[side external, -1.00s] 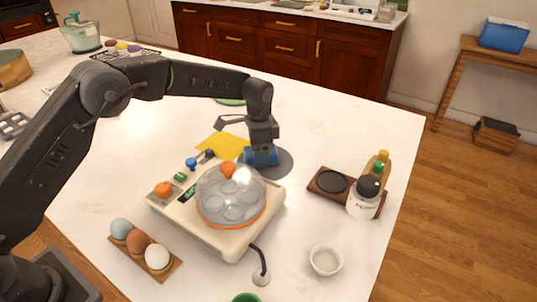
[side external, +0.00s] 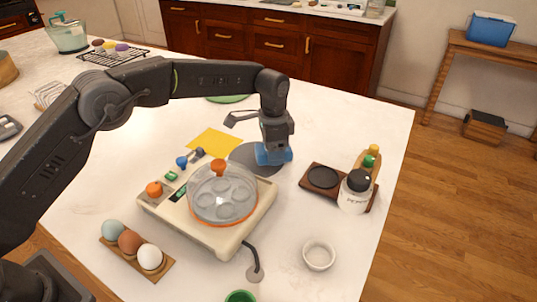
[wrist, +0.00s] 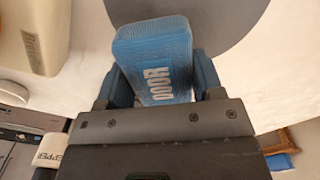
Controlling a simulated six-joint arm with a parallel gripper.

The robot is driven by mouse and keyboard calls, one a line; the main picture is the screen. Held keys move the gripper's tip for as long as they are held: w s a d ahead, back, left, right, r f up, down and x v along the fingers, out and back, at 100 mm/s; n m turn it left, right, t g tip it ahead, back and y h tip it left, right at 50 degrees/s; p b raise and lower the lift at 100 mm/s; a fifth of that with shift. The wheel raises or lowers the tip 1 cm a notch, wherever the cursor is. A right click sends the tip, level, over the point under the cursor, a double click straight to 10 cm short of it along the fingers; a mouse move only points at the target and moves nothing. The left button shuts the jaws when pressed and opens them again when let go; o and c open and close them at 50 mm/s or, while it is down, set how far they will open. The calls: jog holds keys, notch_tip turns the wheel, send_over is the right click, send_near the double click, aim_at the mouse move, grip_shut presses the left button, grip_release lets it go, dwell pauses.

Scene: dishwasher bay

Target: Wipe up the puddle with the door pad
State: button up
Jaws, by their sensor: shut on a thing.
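My gripper (side external: 274,152) is shut on a blue pad (wrist: 153,62), and white lettering that reads like DOOR shows on the pad in the wrist view. The blue fingers (wrist: 163,82) stand on either side of it. In the side view the pad is low over the white counter, at the right edge of a flat, round grey patch (side external: 246,158). The patch also shows in the wrist view (wrist: 215,22), beyond the pad. It may be the puddle; I cannot tell it from a mat. Contact between pad and counter is not clear.
An egg cooker (side external: 222,193) with a clear lid stands close in front. A yellow sheet (side external: 215,142) lies to the left. A dark wooden tray (side external: 310,185) with a pepper jar (side external: 355,192) is at the right. A small white bowl (side external: 318,255) and an egg holder (side external: 160,268) are nearer.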

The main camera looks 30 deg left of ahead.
jog(key=shift+r, duration=2.8)
jog(key=shift+a, duration=0.1)
